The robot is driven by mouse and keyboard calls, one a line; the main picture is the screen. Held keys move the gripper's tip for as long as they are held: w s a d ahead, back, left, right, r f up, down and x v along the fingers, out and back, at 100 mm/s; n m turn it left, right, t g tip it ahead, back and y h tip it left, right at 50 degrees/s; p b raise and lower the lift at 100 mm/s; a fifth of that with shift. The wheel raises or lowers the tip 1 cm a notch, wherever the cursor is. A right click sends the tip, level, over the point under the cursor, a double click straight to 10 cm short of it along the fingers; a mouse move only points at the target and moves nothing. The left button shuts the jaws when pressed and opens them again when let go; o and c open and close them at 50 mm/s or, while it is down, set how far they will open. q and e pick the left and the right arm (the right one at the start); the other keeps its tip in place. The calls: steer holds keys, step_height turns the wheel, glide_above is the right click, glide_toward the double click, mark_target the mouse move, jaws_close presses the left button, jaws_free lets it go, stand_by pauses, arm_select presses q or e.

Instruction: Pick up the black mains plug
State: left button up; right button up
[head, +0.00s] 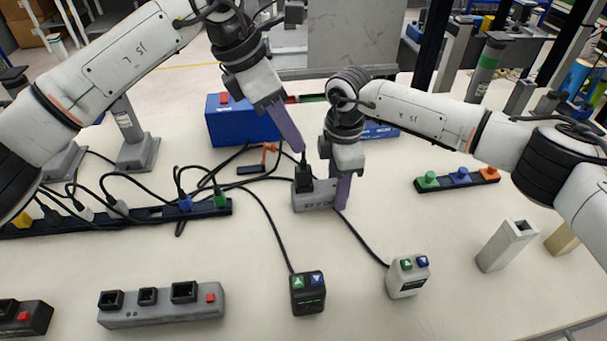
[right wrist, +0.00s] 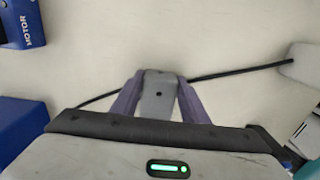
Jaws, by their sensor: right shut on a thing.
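The black mains plug (head: 303,180) sits upright at the left end of a small grey block (head: 312,200), with a black cord rising from its top. My left gripper (head: 298,148) is just above the plug, pointing down, its purple fingers near the cord. The view angle hides whether its jaws are open. My right gripper (head: 342,192) is shut on the right end of the grey block. In the right wrist view, both purple fingers flank the grey block (right wrist: 158,100), and the plug cannot be made out there.
A blue box (head: 240,122) stands behind. A dark power strip (head: 130,216) with several plugs and cords lies left. A black control box (head: 307,293) and a grey one (head: 408,275) stand in front. A grey socket strip (head: 160,306) lies front left.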

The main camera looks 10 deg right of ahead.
mark_target(303, 160)
arm_select(q)
steer(key=x, duration=0.7)
steer(key=shift+w+d+f, duration=0.1)
steer(key=shift+w+f, duration=0.05)
steer(key=shift+f, duration=0.05)
jaws_close()
